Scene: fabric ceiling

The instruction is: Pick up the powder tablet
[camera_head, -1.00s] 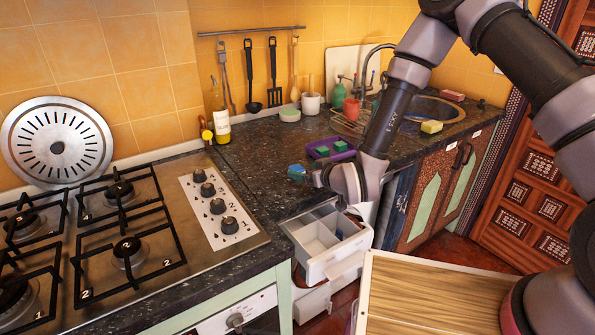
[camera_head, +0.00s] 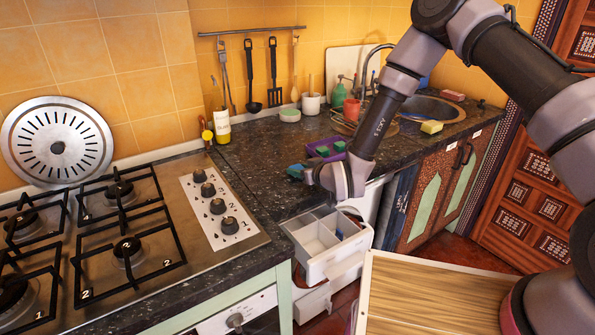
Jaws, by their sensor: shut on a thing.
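A small blue and green powder tablet (camera_head: 296,171) is at the counter's front edge, right at the tip of my gripper (camera_head: 307,174). My gripper points left, low over the counter edge, and is shut on this tablet. The fingers are small and partly hidden by my wrist, so the exact grip is hard to see. I cannot tell whether the tablet touches the counter. A purple tray (camera_head: 312,154) just behind holds more green and blue tablets (camera_head: 323,151).
An open white drawer (camera_head: 325,262) with compartments juts out below my wrist. The gas stove (camera_head: 125,245) is at left. Dark counter (camera_head: 262,150) left of the tablet is clear.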

